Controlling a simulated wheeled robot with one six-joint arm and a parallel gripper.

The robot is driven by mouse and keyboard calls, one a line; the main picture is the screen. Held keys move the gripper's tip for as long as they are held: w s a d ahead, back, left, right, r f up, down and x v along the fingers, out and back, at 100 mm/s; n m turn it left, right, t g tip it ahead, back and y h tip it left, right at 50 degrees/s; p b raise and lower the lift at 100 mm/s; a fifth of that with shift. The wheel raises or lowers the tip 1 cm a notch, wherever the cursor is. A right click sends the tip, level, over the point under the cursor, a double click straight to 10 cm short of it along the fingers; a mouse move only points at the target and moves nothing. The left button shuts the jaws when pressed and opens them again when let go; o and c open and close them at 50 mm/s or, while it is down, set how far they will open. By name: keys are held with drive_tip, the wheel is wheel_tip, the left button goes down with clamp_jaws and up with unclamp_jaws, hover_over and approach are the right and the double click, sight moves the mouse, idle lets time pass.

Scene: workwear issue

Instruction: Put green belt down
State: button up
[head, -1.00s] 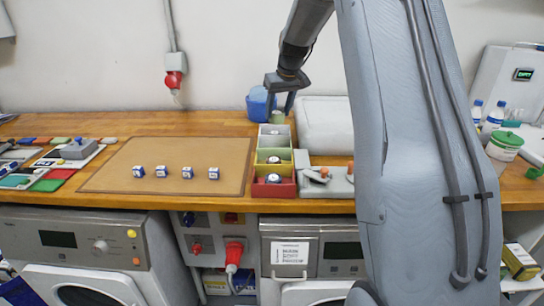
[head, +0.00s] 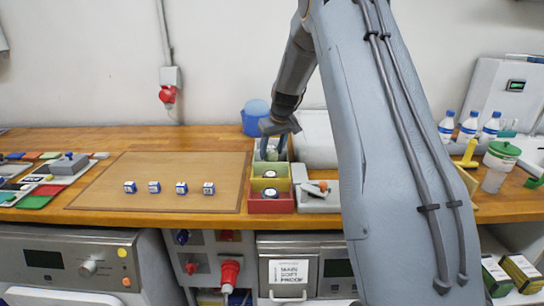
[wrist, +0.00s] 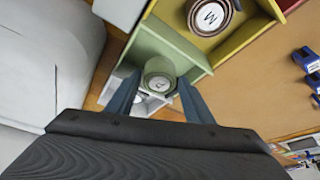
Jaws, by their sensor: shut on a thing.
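The green belt is a small roll with a pale lettered label (wrist: 160,82), seen between my fingers in the wrist view. My gripper (head: 272,150) is shut on it, pointing down at the back part of the row of coloured bins. The belt is at the pale green bin (wrist: 182,42); I cannot tell whether it touches the bin's floor. The yellow bin (head: 258,183) holds a rolled belt (head: 270,174), marked M in the wrist view (wrist: 210,15). The red bin (head: 270,207) at the front holds another roll (head: 270,192).
A brown mat (head: 150,175) with several small blue-and-white blocks (head: 154,187) lies left of the bins. A blue tub (head: 253,118) stands behind them. A grey holder (head: 316,200) stands close on the right. Bottles (head: 468,127) stand far right.

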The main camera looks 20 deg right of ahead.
sight(273, 153)
drive_tip(key=shift+f+p, duration=0.35)
drive_tip(key=shift+f, duration=1.15)
drive_tip(key=shift+f, duration=0.2)
drive_tip(key=o, duration=1.1)
drive_tip(key=shift+s+r, duration=0.1)
drive_tip(key=shift+r, duration=0.4)
drive_tip(key=b+v, duration=0.3)
drive_tip(key=v, duration=0.8)
drive_tip(key=shift+r, duration=0.2)
